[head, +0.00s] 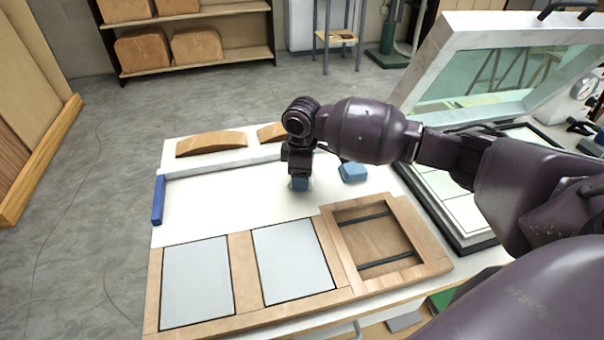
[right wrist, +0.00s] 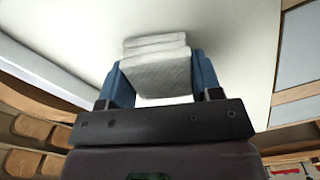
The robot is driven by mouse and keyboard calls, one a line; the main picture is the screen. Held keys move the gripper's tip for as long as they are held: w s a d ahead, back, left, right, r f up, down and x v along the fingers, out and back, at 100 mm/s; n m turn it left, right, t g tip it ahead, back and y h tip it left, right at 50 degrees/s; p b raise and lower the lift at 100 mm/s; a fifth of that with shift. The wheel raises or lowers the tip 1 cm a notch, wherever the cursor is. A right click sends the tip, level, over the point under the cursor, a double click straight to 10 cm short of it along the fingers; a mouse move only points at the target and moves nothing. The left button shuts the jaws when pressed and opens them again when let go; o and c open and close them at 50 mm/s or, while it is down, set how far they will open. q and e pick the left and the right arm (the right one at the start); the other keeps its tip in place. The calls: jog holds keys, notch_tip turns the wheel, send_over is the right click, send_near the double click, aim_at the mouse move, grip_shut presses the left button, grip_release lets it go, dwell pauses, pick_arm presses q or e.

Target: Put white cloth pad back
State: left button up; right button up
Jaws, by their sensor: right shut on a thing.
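The white cloth pad (right wrist: 155,75) is a thick, folded, quilted block in the right wrist view. My right gripper (head: 300,181) is shut on it, with a blue fingertip on each side of the pad. In the head view the gripper points down over the white worktop, and the pad is mostly hidden by the fingers. I cannot tell whether the pad touches the worktop. My left gripper is not in view.
A blue block (head: 353,173) lies right of the gripper. A wooden frame with grey panels (head: 197,282) and an open recess (head: 375,240) lies in front. Curved wood pieces (head: 211,144) stand behind. A blue bar (head: 158,200) is at left. A glass-lidded press (head: 490,75) stands right.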

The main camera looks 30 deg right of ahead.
jog(key=shift+f, duration=0.15)
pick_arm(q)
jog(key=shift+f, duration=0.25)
pick_arm(e)
jog(key=o, duration=0.8)
pick_arm(q)
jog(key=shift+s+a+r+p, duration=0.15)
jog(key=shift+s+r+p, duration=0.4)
jog(key=shift+p, duration=0.5)
pick_arm(e)
notch_tip(320, 180, up, 12)
jog(key=shift+r, duration=0.2)
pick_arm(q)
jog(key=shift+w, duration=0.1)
